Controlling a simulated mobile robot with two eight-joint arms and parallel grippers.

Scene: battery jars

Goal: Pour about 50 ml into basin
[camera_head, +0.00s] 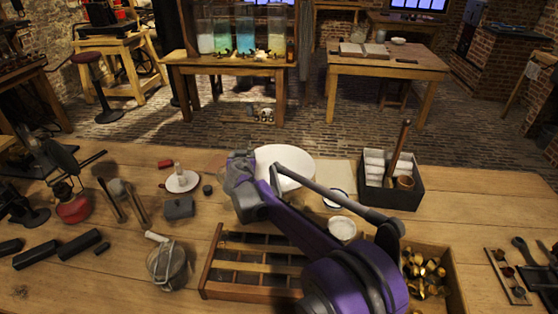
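A wide white basin (297,158) stands on the near wooden bench, partly hidden by my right arm. My purple and grey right arm comes in from the lower right. Its gripper (238,168) is at the basin's left side. The fingers are turned away and hidden, so I cannot tell whether they are open or hold anything, or whether they touch the basin. A grey round vessel with a pale handle (167,264) stands at the front left of the bench. I cannot make out its contents. My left gripper is not in view.
A slatted wooden rack (212,262) lies in front of the basin. A black box (405,197) with white jars and a brush stands right. A small white bowl (342,229) and a crate of brass parts (450,284) are nearby. A white candle dish (181,182) stands left.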

